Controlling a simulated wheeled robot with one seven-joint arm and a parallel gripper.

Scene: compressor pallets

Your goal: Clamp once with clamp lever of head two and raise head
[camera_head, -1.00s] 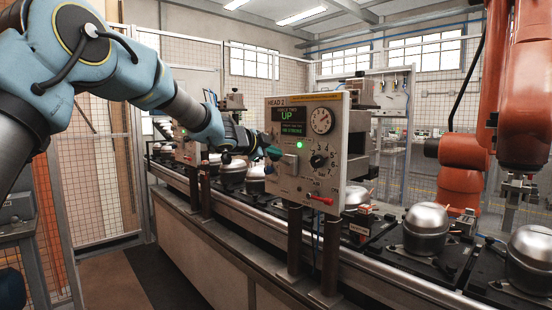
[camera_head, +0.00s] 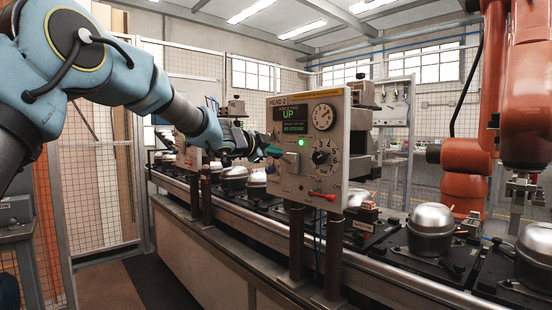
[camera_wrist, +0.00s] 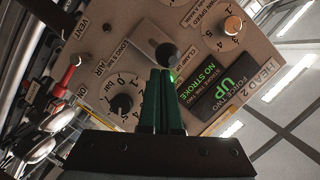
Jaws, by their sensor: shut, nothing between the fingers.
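The head 2 panel (camera_head: 336,180) stands upright on posts in the middle of the head view. Its display (camera_head: 290,119) reads "UP" above "NO STROKE", and a green lamp is lit. My gripper (camera_head: 274,152) is at the panel's left side, green fingers shut and empty. In the wrist view my gripper (camera_wrist: 166,74) points at the panel, with the clamp lever's black knob (camera_wrist: 167,54) just beyond the fingertips. I cannot tell whether they touch. In the head view my fingers hide the knob in front of the pale lever plate (camera_head: 291,161).
The panel also carries a dial (camera_head: 323,119), a black rotary knob (camera_head: 321,157) and a red-handled lever (camera_head: 324,196). Compressors (camera_head: 431,219) sit on pallets along the conveyor. An orange robot arm (camera_head: 464,155) stands at right. A mesh fence (camera_head: 95,170) is at left.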

